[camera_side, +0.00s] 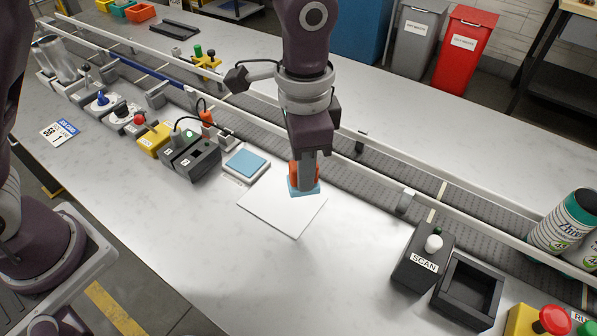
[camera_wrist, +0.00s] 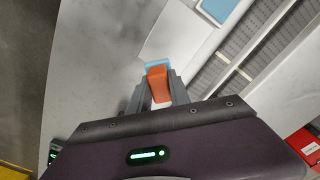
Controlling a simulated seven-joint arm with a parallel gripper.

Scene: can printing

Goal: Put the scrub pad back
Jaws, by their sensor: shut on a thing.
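The scrub pad (camera_side: 304,190) has a light blue base and an orange grip. My gripper (camera_side: 306,172) points down and is shut on the orange grip, with the blue base below the fingers. The scrub pad is over the back right part of a white square plate (camera_side: 278,212); I cannot tell whether it touches it. In the wrist view, the orange grip (camera_wrist: 158,84) sits between my fingers (camera_wrist: 158,92). A white square holder with a light blue top (camera_side: 247,163) lies left of the plate; it also shows in the wrist view (camera_wrist: 218,8).
A conveyor (camera_side: 350,178) with rails runs behind the plate. Black switch boxes (camera_side: 190,156) stand left of the holder. A SCAN box (camera_side: 421,258) and an open black tray (camera_side: 468,290) are at right. The table between plate and SCAN box is clear.

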